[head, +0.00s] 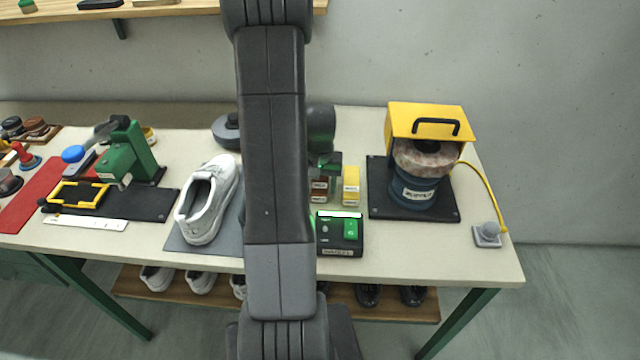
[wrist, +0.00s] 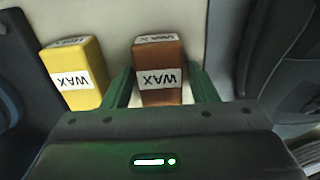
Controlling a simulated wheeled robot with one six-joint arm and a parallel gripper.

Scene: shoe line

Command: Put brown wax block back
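The brown wax block (head: 319,188) stands upright left of the yellow wax block (head: 351,186), near the middle of the workbench.
A green-and-black box (head: 340,235) stands in front of the blocks. A blue pot machine with a yellow hood (head: 430,122) stands to the right on a dark mat. A white shoe (head: 208,200) lies left on a grey mat. The front right of the workbench (head: 440,255) is clear.

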